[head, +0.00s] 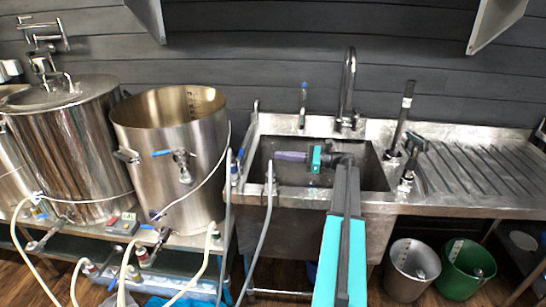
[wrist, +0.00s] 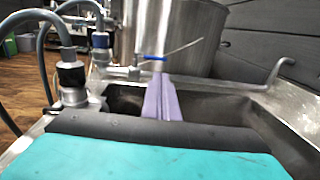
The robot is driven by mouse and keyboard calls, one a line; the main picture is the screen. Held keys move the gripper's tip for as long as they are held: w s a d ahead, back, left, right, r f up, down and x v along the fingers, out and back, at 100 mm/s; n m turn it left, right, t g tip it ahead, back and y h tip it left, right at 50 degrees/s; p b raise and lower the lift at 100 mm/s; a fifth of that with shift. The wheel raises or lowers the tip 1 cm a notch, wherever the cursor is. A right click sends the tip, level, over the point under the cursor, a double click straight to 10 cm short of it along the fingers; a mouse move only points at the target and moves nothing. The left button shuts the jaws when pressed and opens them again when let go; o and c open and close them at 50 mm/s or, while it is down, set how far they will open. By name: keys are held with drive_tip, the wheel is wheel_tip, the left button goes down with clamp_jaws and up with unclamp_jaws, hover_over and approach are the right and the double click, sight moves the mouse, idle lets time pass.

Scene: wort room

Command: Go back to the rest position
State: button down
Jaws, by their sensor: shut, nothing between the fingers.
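My gripper (head: 279,156) is over the sink basin (head: 300,225) in the head view, with its purple fingers pointing left. In the wrist view my gripper (wrist: 159,80) has its two purple fingers together, with nothing between them. My teal and black arm reaches up from the bottom of the head view to the sink. The fingers point toward an open steel pot (head: 170,140), which also shows in the wrist view (wrist: 175,35).
Hoses with fittings (head: 268,190) stand at the sink's left edge, close beside my gripper in the wrist view (wrist: 72,75). A tall faucet (head: 348,85) rises behind the basin. The ribbed drainboard (head: 480,170) at right is mostly clear. A green bucket (head: 466,270) stands below.

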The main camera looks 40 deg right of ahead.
drive_tip(key=shift+s+d, duration=0.5)
drive_tip(key=shift+s, duration=0.05)
